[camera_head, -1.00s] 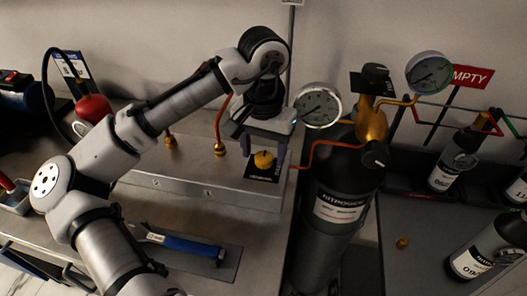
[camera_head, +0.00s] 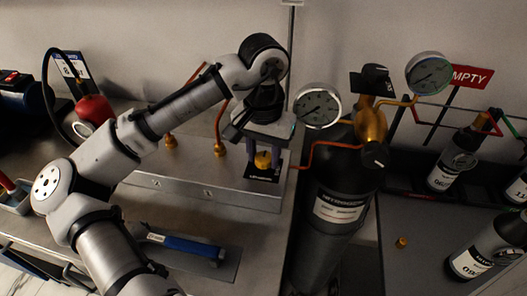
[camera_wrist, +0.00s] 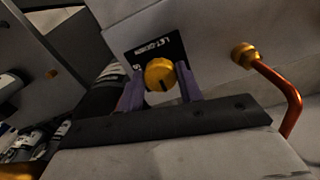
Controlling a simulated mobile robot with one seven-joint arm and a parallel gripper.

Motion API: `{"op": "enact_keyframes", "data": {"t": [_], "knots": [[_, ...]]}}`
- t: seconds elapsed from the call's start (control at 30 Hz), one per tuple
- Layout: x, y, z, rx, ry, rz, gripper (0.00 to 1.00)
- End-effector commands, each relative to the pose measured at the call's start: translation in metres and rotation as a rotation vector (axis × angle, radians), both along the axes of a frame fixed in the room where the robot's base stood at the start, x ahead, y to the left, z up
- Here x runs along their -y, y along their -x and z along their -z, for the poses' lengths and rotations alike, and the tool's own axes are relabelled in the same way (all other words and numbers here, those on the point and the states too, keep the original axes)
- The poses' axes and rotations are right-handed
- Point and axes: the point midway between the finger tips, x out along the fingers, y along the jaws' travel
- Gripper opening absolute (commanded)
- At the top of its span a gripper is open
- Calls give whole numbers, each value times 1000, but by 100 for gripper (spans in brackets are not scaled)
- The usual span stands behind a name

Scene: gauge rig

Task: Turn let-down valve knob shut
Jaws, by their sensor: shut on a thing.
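A copper pipe with a brass fitting (camera_wrist: 244,54) rises beside the knob. A black nitrogen cylinder (camera_head: 338,208) with a brass regulator and gauges (camera_head: 318,106) stands close on the right. A blue-handled tool (camera_head: 184,244) lies on the bench. Smaller bottles stand far right.

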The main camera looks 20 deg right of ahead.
Motion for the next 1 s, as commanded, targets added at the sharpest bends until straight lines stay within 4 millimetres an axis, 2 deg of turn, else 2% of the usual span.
{"op": "enact_keyframes", "data": {"t": [0.37,1.0], "knots": [[0,0,-4,-3,1,209,13],[-1,-1,-3,0,1,813,13]]}}
